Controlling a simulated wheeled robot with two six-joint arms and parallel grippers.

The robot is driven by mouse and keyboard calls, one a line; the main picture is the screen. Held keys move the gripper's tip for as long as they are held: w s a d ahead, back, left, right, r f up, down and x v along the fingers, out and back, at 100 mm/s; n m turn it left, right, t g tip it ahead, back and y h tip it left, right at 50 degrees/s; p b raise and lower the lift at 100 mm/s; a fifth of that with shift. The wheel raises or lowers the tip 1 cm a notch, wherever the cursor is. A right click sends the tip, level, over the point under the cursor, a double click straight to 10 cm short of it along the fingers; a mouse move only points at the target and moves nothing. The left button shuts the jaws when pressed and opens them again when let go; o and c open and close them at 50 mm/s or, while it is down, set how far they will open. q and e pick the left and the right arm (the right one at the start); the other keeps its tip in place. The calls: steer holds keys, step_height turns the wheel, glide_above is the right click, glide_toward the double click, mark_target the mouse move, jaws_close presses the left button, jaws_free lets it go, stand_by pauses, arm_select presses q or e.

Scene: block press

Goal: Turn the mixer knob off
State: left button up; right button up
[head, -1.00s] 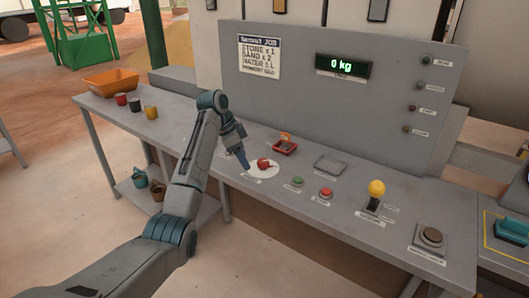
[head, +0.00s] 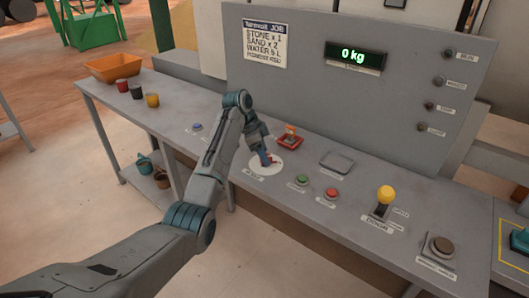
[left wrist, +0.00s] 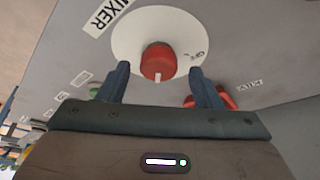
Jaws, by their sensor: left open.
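The red mixer knob (left wrist: 158,62) sits on a white round plate (left wrist: 128,45) on the grey panel. A white mark on the knob points down in the left wrist view, toward my gripper. An "OFF" label (left wrist: 197,55) is on the plate, right of the knob. A "MIXER" label (left wrist: 107,17) lies beside the plate. My left gripper (left wrist: 158,70) is open, with one finger on each side of the knob and gaps showing. In the head view my left gripper (head: 266,160) is over the white plate (head: 259,173) and largely hides the knob. My right gripper is not in view.
Right of the plate are a green button (head: 302,180), a red button (head: 332,193), a yellow-topped lever (head: 386,194) and a dark button (head: 441,246). A small red tray (head: 289,143) stands behind. An orange bin (head: 113,67) and several cups are at the far left.

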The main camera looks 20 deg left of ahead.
arm_select(q)
steer(key=shift+d+f, duration=0.2)
steer(key=shift+f, duration=0.2)
steer(key=c, duration=1)
